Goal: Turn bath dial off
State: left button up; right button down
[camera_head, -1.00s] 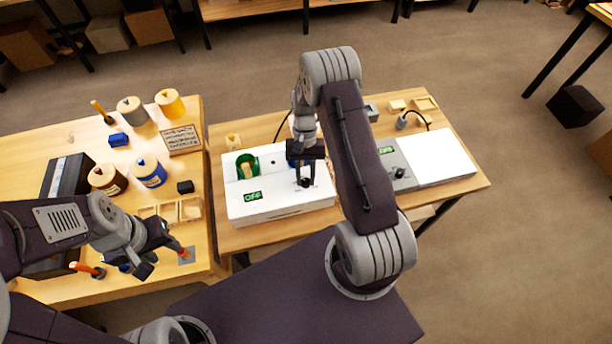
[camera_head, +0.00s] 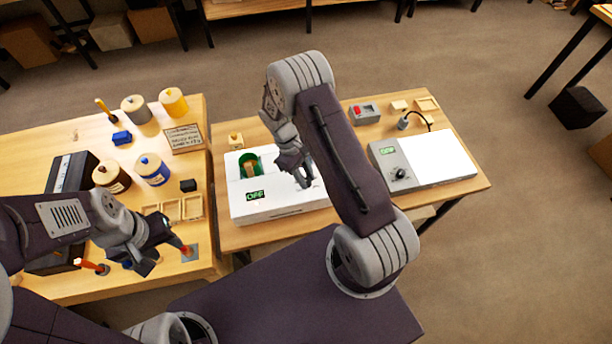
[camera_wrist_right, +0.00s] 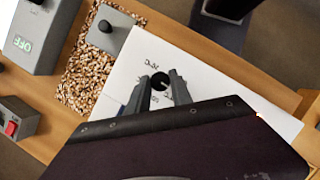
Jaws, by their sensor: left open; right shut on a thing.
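The bath is a white box (camera_head: 280,208) on the middle table, with a green display (camera_head: 255,195) reading OFF and a green-rimmed well (camera_head: 248,165). My right gripper (camera_head: 304,183) is down at the right part of the bath's top. In the right wrist view its fingers (camera_wrist_right: 161,90) are shut on the black bath dial (camera_wrist_right: 158,82), one on each side. Printed marks surround the dial; most are too blurred to read. In the head view my gripper hides the dial.
Right of the bath stands a grey unit (camera_head: 394,165) with its own OFF display, black knob and white panel (camera_head: 438,158). A grey box with a red switch (camera_head: 364,112) lies behind. Jars (camera_head: 152,170) and a wooden tray (camera_head: 172,210) stand on the left table.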

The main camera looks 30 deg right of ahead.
jog(key=n+t+h, duration=0.1)
jog(key=n, duration=0.2)
jog(key=shift+a+n, duration=0.1)
jog(key=shift+n, duration=0.2)
jog(key=shift+s+n+t+h, duration=0.1)
jog(key=shift+n+t+h, duration=0.3)
jog(key=shift+n, duration=1)
jog(key=c, duration=1.1)
grip_release()
jog(key=shift+c, duration=0.2)
jog(key=v, duration=0.9)
jog(key=shift+b, duration=0.3)
jog(key=shift+s, duration=0.1)
